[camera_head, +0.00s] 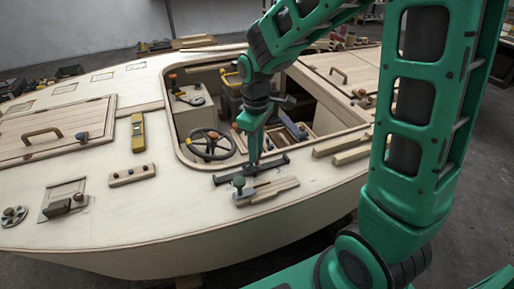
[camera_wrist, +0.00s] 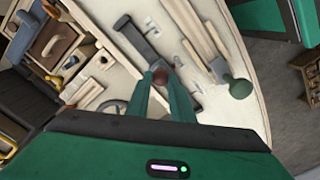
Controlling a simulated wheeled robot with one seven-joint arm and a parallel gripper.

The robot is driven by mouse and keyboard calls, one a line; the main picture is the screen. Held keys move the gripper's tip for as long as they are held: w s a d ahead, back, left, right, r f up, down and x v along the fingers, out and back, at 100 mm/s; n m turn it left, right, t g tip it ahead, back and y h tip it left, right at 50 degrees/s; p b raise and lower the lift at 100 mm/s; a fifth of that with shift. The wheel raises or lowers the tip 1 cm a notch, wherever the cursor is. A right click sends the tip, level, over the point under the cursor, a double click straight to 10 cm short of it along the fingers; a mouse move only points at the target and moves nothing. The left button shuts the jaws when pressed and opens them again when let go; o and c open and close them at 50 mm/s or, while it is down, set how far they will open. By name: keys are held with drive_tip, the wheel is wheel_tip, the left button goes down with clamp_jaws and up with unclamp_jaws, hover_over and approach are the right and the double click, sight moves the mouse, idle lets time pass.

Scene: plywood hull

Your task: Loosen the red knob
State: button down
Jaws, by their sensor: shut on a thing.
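My gripper (camera_head: 255,160) points down over the near rim of the cockpit, by a dark metal bar on the pale deck. In the wrist view its two green fingers (camera_wrist: 163,88) are closed on a small reddish-brown knob (camera_wrist: 160,74), which shows between the fingertips. I take this as the red knob. In the head view the knob is hidden behind the fingers. The dark bar (camera_wrist: 136,40) lies right beside the knob; I cannot tell whether they are joined.
A green round knob (camera_head: 239,181) stands on wooden strips near the bar, also in the wrist view (camera_wrist: 239,88). A steering wheel (camera_head: 207,145) is in the cockpit. A yellow level (camera_head: 137,132) and a wooden strip with small knobs (camera_head: 132,175) lie to the left on open deck.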

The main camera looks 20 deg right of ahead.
drive_tip(key=shift+s+f+n, duration=0.1)
drive_tip(key=shift+n, duration=2.1)
drive_tip(key=c, duration=1.6)
unclamp_jaws()
drive_tip(key=shift+o, duration=0.2)
drive_tip(key=shift+r, duration=0.3)
wheel_tip(320, 180, up, 10)
